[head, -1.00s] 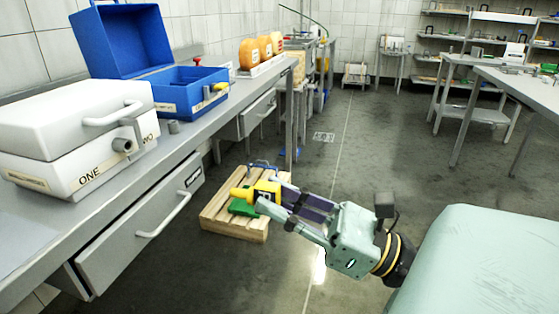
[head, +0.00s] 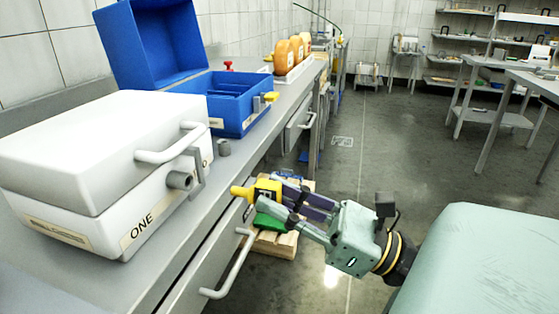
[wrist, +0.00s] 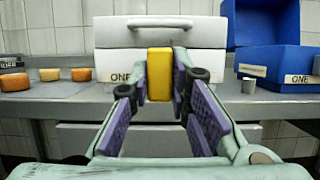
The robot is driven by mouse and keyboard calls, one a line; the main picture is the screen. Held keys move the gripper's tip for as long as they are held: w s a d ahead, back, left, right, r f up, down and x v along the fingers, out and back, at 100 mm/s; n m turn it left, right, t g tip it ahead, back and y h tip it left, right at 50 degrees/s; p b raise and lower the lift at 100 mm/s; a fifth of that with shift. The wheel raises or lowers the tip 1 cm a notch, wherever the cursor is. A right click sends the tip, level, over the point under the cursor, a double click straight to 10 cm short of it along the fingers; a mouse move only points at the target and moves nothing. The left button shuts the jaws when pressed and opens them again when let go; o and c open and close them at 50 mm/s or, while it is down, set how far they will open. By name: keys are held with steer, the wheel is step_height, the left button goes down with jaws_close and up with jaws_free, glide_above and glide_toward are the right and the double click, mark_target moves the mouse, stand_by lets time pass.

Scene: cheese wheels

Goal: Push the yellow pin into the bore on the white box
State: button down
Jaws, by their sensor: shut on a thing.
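The white box (head: 75,205), marked ONE, stands shut on the steel counter at the left in the head view. A grey bored boss (head: 181,181) sticks out of its front beside the hasp. My gripper (head: 268,193) is shut on the yellow pin (head: 243,191), whose narrow end points left toward the counter. The pin is out in front of the counter edge, to the right of the bore and apart from it. In the wrist view the pin (wrist: 160,74) sits between the finger pads, in front of the white box (wrist: 112,66), and hides the bore.
A blue box (head: 240,118) with its lid up stands behind the white box, with a small grey cylinder (head: 223,147) between them on the counter (head: 285,98). A drawer handle (head: 232,268) juts out below the counter. Orange cheese wheels (head: 283,57) stand farther back.

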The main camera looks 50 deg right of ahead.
mark_target(241, 196)
steer(key=shift+s+f+b, duration=0.1)
steer(key=shift+f+b, duration=0.05)
steer(key=shift+b, duration=0.3)
steer(key=shift+w+a+b, duration=0.1)
steer(key=shift+w+a, duration=0.25)
steer(key=shift+w, duration=0.55)
steer(key=shift+w+a+b, duration=0.1)
steer(key=shift+w+a, duration=0.3)
steer(key=shift+w, duration=0.5)
steer(key=shift+w+a+b, duration=0.1)
steer(key=shift+w+a, duration=0.25)
steer(key=shift+w, duration=0.55)
steer(key=shift+b, duration=0.65)
steer(key=shift+w+a, duration=0.25)
steer(key=shift+w, duration=0.4)
steer(key=shift+w+a, duration=0.3)
steer(key=shift+w, duration=0.35)
steer(key=shift+w+a, duration=0.25)
steer(key=shift+w, duration=0.4)
steer(key=c, duration=1.4)
jaws_free()
steer(key=v, duration=1.2)
